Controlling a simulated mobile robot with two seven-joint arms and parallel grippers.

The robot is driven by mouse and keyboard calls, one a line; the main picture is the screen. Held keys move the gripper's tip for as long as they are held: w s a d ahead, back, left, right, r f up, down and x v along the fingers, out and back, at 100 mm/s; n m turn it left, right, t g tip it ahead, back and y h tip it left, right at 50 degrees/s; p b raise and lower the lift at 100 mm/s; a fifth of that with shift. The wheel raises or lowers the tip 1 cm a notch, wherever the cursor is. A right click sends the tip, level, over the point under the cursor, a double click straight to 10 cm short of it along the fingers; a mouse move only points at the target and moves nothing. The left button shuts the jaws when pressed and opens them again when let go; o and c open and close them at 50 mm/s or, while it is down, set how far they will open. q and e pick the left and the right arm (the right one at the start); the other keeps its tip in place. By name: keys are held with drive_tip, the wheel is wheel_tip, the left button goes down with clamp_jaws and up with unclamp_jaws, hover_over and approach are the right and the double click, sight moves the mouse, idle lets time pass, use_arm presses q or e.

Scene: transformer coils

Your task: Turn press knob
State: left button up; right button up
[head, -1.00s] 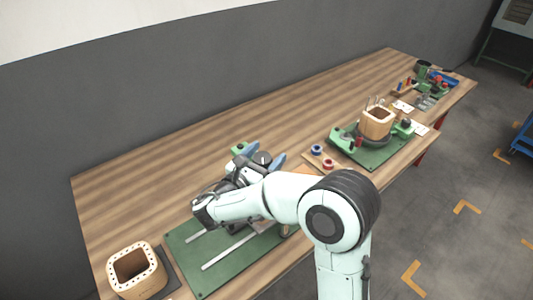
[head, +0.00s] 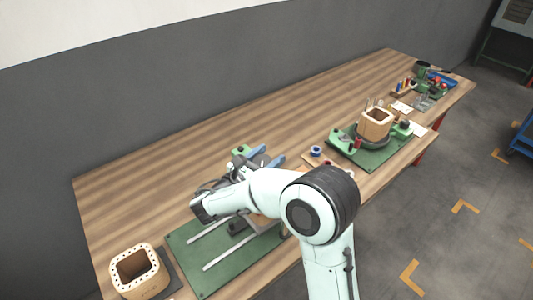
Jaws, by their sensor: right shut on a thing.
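My right arm reaches in from the lower right and bends back at the wrist. My right gripper (head: 236,174) is shut on a part of the press, mostly hidden by my own wrist. The press (head: 258,156) shows green and blue-grey parts behind the gripper, at the far end of a green base plate (head: 208,276) with two pale rails. I cannot make out the knob clearly, as my arm covers that area. My left gripper is not in view.
A wooden coil frame with a holed rim (head: 138,270) stands at the front left. A second green fixture (head: 372,154) holds another wooden frame (head: 376,123) to the right. A blue ring (head: 316,151) lies between. The back left of the table (head: 140,190) is clear.

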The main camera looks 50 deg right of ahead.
drive_tip(key=o, duration=1)
drive_tip(key=shift+c, duration=0.2)
drive_tip(key=shift+a, duration=0.15)
drive_tip(key=a, duration=1.3)
drive_tip(key=shift+w, duration=0.2)
drive_tip(key=shift+a, duration=0.1)
